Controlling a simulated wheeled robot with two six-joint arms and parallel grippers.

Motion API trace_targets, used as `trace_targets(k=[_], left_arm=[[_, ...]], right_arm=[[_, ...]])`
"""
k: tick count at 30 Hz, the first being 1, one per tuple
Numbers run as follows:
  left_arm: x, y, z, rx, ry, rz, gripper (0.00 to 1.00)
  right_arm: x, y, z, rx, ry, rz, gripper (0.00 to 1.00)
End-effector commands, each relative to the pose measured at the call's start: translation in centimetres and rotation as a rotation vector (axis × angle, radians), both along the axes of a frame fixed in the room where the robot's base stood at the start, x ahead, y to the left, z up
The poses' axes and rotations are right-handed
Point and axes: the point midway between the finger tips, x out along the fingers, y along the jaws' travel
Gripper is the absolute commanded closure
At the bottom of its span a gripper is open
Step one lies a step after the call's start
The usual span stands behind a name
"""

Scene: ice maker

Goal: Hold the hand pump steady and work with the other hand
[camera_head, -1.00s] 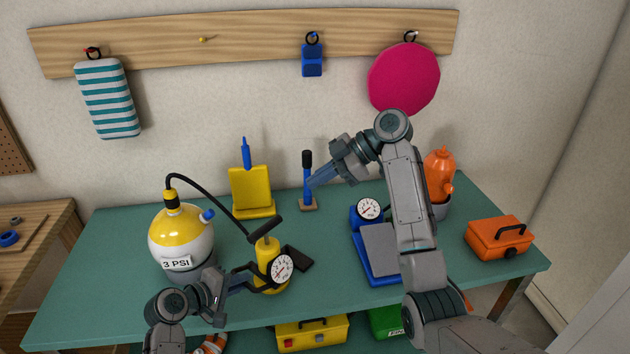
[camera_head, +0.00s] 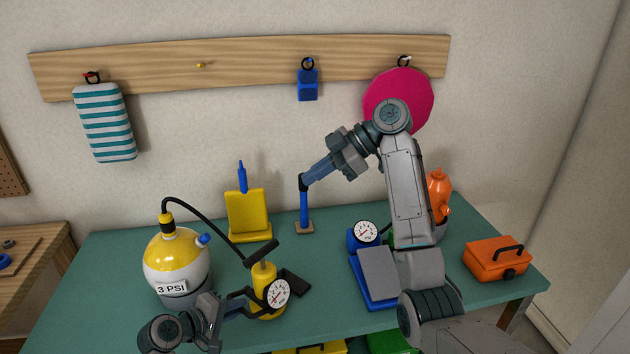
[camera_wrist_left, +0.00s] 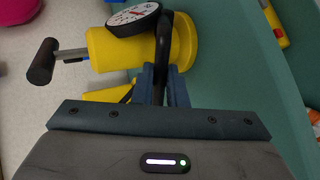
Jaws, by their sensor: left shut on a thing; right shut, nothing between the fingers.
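The yellow hand pump (camera_head: 262,276) stands upright on the green bench with a dial gauge (camera_head: 276,292) on its front and a black T-handle (camera_head: 261,252) on top. My left gripper (camera_head: 243,303) is shut on the pump's black side loop, with the fingers on either side of a black bar (camera_wrist_left: 160,82) in the left wrist view. The handle is a little above the pump body. My right gripper (camera_head: 307,181) is shut and empty at the black knob of an upright blue post (camera_head: 304,209). I cannot tell whether they touch.
A yellow-and-white tank (camera_head: 176,258) marked 3 PSI stands left of the pump, with a black hose running from its top towards the pump. A blue foot pump (camera_head: 377,277) and orange toolbox (camera_head: 497,258) are right. A yellow stand (camera_head: 248,212) is behind.

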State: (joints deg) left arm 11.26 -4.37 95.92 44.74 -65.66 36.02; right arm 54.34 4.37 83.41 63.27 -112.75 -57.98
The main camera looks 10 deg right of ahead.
Motion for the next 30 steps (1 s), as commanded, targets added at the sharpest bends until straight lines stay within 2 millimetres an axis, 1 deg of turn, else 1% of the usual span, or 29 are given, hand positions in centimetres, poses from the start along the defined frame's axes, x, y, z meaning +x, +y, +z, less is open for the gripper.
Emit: trace_targets(k=[4, 5, 6, 8, 9, 11, 14, 17, 24, 30], left_arm=[[0.0, 0.0, -0.1, 0.001, 0.001, 0.0, 1.0], [0.0, 0.0, -0.1, 0.001, 0.001, 0.0, 1.0], [0.0, 0.0, -0.1, 0.001, 0.001, 0.0, 1.0], [0.0, 0.0, -0.1, 0.001, 0.001, 0.0, 1.0], [0.0, 0.0, -0.1, 0.001, 0.001, 0.0, 1.0], [0.0, 0.0, -0.1, 0.001, 0.001, 0.0, 1.0], [0.0, 0.0, -0.1, 0.001, 0.001, 0.0, 1.0], [0.0, 0.0, -0.1, 0.001, 0.001, 0.0, 1.0], [0.0, 0.0, -0.1, 0.002, 0.001, 0.0, 1.0], [0.0, 0.0, -0.1, 0.002, 0.001, 0.0, 1.0]], right_arm=[[0.0, 0.0, 0.0, 0.0, 0.001, 0.001, 1.0], [0.0, 0.0, 0.0, 0.0, 0.001, 0.001, 0.96], [0.0, 0.0, -0.1, 0.001, 0.002, -0.002, 0.88], [0.0, 0.0, -0.3, 0.006, 0.013, -0.01, 0.76], [0.0, 0.1, -0.6, 0.014, 0.028, -0.023, 0.69], [0.0, 0.2, -1.2, 0.034, 0.064, -0.057, 0.59], [0.0, 0.4, -2.9, 0.087, 0.166, -0.151, 0.59], [0.0, 0.7, -5.1, 0.168, 0.314, -0.277, 0.59], [-0.6, 1.0, -10.3, 0.391, 0.73, -0.58, 0.59], [-1.6, 0.9, -14.2, 0.582, 1.1, -0.793, 0.59]])
